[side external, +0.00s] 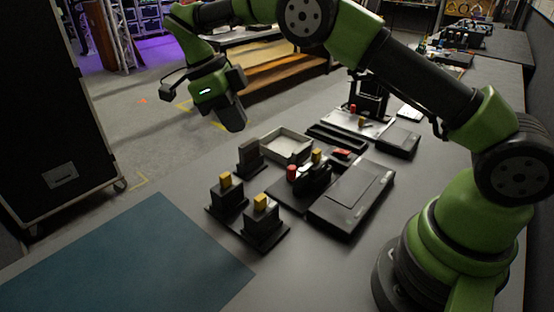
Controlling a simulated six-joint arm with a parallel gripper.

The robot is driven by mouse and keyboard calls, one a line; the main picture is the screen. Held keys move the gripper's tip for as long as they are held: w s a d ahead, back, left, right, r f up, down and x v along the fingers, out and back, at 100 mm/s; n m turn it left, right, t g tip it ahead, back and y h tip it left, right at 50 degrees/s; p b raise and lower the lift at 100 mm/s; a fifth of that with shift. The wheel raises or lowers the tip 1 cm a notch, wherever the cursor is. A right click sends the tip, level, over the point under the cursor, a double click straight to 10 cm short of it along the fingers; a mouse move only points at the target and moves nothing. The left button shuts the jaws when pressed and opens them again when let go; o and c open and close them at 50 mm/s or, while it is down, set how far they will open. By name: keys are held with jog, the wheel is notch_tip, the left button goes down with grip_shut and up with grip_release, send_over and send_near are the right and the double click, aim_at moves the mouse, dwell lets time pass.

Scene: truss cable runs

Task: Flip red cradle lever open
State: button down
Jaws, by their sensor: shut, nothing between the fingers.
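My gripper (231,120) is at the end of the green arm, raised above the back left of the dark table, apart from everything on it. Its fingers point down and are shut and empty. A black cradle (315,181) stands on a dark base near the table's middle. A red piece (292,173) stands upright at the cradle's left, and a yellow piece (317,156) stands behind it. A flat red-orange piece (341,153) lies just behind to the right. I cannot tell which red piece is the lever, or whether it is open.
Two black blocks with yellow tops (262,203) stand on a plate at the front left, with a grey block (249,157) behind. A pale open tray (287,146) and a flat black box (351,196) flank the cradle. A blue mat (130,262) lies clear.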

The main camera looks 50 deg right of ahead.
jog(key=s+d+f, duration=0.4)
jog(key=s+f, duration=0.2)
jog(key=f, duration=0.2)
jog(key=shift+d+f, duration=0.25)
jog(key=shift+f, duration=0.15)
jog(key=shift+s+a+n+t+h, duration=0.15)
jog(key=shift+s+n+t+h, duration=0.25)
jog(key=shift+n, duration=0.6)
jog(key=s+n+t, duration=0.1)
jog(key=s+n, duration=0.1)
jog(key=n, duration=0.1)
jog(key=s+d+n+t, duration=0.1)
jog(key=n, duration=0.2)
jog(key=s+n+t+h, duration=0.1)
jog(key=s+n, duration=0.1)
jog(key=n, duration=0.2)
jog(key=shift+s+d, duration=0.25)
jog(key=shift+s, duration=0.05)
dwell(0.4)
jog(key=shift+w, duration=0.1)
